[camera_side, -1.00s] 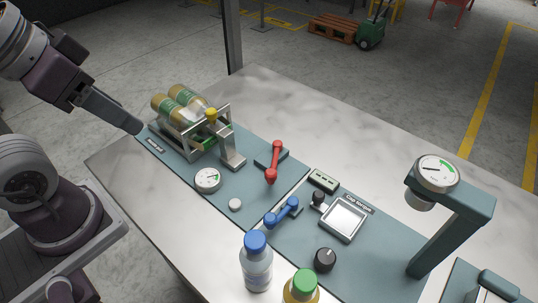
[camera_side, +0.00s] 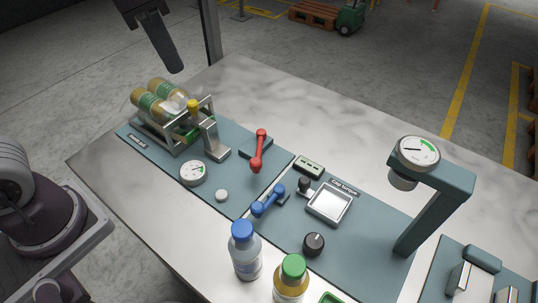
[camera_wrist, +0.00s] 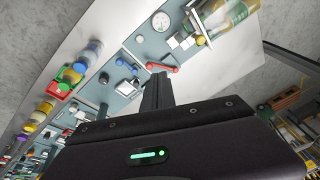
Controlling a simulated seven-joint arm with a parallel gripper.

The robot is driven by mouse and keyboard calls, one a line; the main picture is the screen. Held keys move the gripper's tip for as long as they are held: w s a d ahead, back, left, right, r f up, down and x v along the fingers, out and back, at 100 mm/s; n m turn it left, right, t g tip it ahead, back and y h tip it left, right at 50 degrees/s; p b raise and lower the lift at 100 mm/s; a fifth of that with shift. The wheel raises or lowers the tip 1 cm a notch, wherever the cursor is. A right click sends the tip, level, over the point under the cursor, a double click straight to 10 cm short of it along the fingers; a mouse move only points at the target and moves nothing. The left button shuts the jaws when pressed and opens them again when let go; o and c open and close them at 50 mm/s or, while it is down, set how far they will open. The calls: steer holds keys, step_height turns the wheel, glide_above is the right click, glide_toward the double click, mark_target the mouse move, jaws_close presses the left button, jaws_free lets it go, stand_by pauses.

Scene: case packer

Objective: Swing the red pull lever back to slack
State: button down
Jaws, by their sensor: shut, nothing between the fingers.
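The red pull lever (camera_side: 258,150) stands on a dark base on the blue-grey panel, near the middle of the bench in the side view. Its arm slants, with one knob toward the back and a larger red end toward the front. In the wrist view the red lever (camera_wrist: 161,67) shows just beyond my fingertips. My gripper (camera_side: 176,66) is shut and empty, high above the bench behind the bottle rack, well apart from the lever. Its closed fingers (camera_wrist: 158,78) also show in the wrist view.
A rack of bottles (camera_side: 168,125) with a yellow-capped post stands left of the lever. A blue lever (camera_side: 267,201), a gauge (camera_side: 193,173) and a scale-like pad (camera_side: 330,203) are nearby. Capped bottles (camera_side: 246,262) stand in front. Bare bench lies behind the panel.

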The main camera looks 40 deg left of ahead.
steer(key=w+d+f+m+g+y, duration=0.2)
steer(key=w+d+f+m, duration=0.6)
steer(key=w+d+f, duration=0.4)
steer(key=d+f+g, duration=0.1)
steer(key=d+f, duration=0.2)
steer(key=d, duration=0.1)
steer(key=shift+w+d+f+g+y, duration=0.2)
steer(key=shift+w+g+y, duration=0.1)
steer(key=shift+w+g, duration=0.1)
steer(key=x, duration=1)
steer(key=shift+s+a+f, duration=0.1)
steer(key=shift+s+f, duration=0.05)
steer(key=shift+s+a, duration=0.25)
steer(key=shift+a, duration=0.35)
steer(key=shift+s+a, duration=0.2)
steer(key=shift+a, duration=0.45)
steer(key=shift+s+a, duration=0.25)
steer(key=shift+a, duration=0.3)
